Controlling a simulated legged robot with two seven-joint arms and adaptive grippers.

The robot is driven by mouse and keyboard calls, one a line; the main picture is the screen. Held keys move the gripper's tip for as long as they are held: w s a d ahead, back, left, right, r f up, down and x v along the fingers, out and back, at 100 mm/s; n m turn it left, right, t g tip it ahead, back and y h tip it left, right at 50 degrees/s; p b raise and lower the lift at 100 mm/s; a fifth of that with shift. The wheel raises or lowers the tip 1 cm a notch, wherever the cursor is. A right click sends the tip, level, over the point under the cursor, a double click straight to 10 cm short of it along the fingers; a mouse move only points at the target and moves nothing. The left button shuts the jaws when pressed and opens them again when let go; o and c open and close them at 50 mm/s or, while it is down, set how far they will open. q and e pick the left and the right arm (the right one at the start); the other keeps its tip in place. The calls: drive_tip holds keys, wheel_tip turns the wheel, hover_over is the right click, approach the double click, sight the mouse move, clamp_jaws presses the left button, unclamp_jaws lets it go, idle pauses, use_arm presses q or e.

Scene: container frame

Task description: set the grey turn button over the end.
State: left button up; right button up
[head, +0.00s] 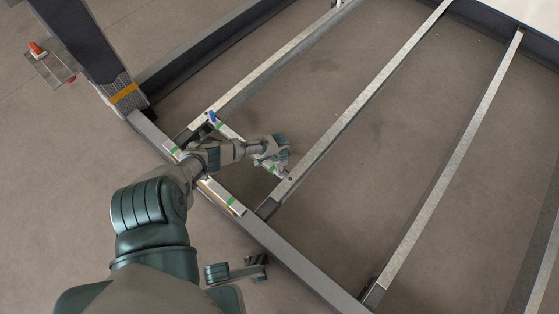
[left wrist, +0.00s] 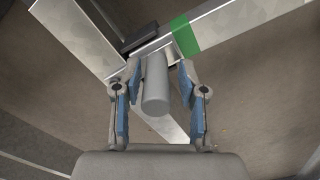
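The grey turn button (left wrist: 156,85) shows in the left wrist view as a smooth grey cylinder at the end of a pale metal bar. My left gripper (left wrist: 160,80) is open, with one blue-padded finger on each side of the cylinder. A gap shows between the cylinder and the right finger; contact on the left cannot be told. A green band (left wrist: 185,36) marks the bar just beyond it. In the head view my left gripper (head: 277,155) is over the right end of the short crossbar and mostly hides the button.
A blue-handled part (head: 212,117) stands at the crossbar's other end. A green-marked bar (head: 222,195) lies along the dark frame beam (head: 300,262). Long metal rails (head: 365,98) cross the frame, with open floor between them. A dark post (head: 85,45) rises at upper left.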

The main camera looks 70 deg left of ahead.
use_arm(q)
wheel_tip(320, 180, up, 12)
drive_tip(key=shift+f, duration=0.15)
idle(0.6)
idle(0.3)
